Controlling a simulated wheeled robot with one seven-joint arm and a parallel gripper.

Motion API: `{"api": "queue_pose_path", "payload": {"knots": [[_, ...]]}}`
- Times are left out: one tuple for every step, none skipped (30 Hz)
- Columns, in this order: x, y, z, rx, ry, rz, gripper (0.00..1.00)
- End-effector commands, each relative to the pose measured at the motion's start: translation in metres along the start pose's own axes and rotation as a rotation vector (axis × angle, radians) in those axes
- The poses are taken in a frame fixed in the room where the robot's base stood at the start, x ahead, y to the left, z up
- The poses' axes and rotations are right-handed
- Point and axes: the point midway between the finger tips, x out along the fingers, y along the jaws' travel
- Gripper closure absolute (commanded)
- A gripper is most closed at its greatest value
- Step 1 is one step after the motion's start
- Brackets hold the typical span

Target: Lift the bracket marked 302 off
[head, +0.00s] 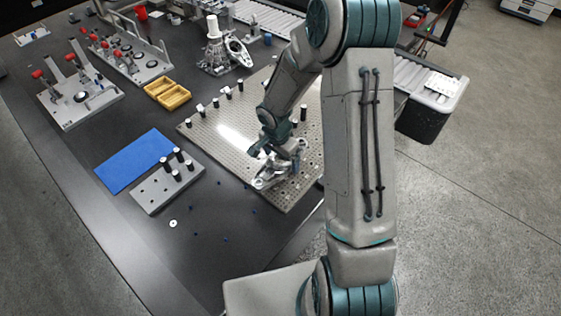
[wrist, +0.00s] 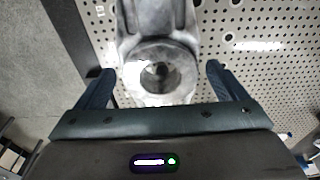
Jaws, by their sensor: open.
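A grey metal bracket (head: 268,181) lies on the perforated fixture plate (head: 215,135) near its front edge. In the wrist view the round bored end of the bracket (wrist: 137,76) sits between the two fingers of my gripper (wrist: 160,70). The fingers are open, with a gap on each side of the bracket. In the head view my gripper (head: 275,152) is right over the bracket and partly covers it. No number is readable on the bracket. Another grey bracket (head: 238,50) stands at the back beside a white-topped fixture.
Short black posts (head: 228,92) stand on the plate. A grey block with black pegs (head: 168,190) and a blue mat (head: 135,160) lie left of it. The dark table front is mostly clear.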

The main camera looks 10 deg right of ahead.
Motion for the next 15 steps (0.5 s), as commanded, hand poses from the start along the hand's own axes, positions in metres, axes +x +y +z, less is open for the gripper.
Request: {"api": "queue_pose_path", "payload": {"knots": [[0.0045, 0.0001, 0.0005, -0.001, -0.001, 0.001, 0.08], [0.0060, 0.0000, 0.0005, -0.001, -0.001, 0.001, 0.08], [0.0074, -0.0001, 0.0004, 0.000, -0.001, 0.001, 0.08], [0.0080, -0.0002, 0.0003, 0.000, 0.000, 0.000, 0.08], [0.0083, -0.0002, 0.0002, -0.001, 0.000, 0.000, 0.08], [0.0084, -0.0003, 0.0002, -0.001, 0.000, 0.000, 0.08], [0.0084, -0.0003, 0.0001, -0.001, 0.000, -0.001, 0.08], [0.0083, -0.0003, 0.0001, -0.001, 0.000, -0.001, 0.08], [0.0083, -0.0003, 0.0001, 0.000, 0.000, -0.001, 0.08], [0.0083, -0.0002, 0.0001, 0.000, 0.000, 0.000, 0.08], [0.0083, -0.0002, 0.0001, 0.000, 0.000, 0.000, 0.14], [0.0082, -0.0002, 0.0001, 0.000, 0.000, 0.000, 0.25], [0.0082, -0.0002, 0.0001, 0.000, 0.000, 0.000, 0.33], [0.0082, -0.0002, 0.0001, 0.000, 0.000, 0.000, 0.42], [0.0082, -0.0002, 0.0001, 0.000, 0.000, 0.000, 0.53]]}}
